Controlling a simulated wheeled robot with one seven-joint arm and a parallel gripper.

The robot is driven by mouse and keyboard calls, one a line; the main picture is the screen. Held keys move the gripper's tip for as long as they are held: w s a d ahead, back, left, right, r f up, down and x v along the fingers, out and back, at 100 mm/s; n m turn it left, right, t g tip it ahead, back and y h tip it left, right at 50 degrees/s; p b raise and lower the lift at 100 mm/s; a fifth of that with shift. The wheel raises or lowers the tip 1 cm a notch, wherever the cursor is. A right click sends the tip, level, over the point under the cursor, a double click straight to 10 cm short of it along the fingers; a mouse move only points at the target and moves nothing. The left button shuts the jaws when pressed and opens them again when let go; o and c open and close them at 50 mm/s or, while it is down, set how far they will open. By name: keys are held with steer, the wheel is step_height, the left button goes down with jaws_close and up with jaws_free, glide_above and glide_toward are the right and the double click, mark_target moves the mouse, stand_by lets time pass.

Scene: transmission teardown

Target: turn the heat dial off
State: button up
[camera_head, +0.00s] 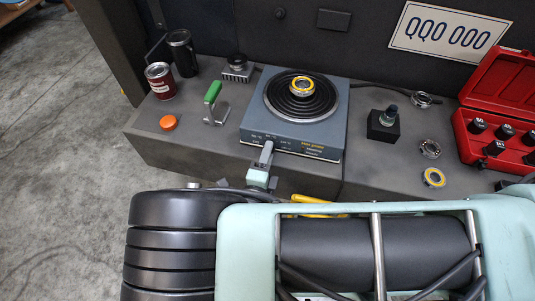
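A blue-grey hot plate (253,122) stands on the dark bench, with a round black coil burner on top. A yellow-ringed bearing (302,86) rests on the middle of the coil. The sloped front panel carries small light lettering and yellow text. My gripper (267,149) reaches up to the left half of this panel, its tip at or very close to it. I cannot tell whether it touches. The heat dial is not visible; my gripper covers part of the panel. The fingers appear as one narrow grey shape, so their opening is unclear.
Left of the hot plate are a green-handled tool (213,101), an orange cap (168,122), a red can (161,81) and a black mug (183,53). To the right are a black block (383,126), loose bearings (433,177) and a red socket case (496,90).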

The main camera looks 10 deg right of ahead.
steer(key=shift+o, duration=0.9)
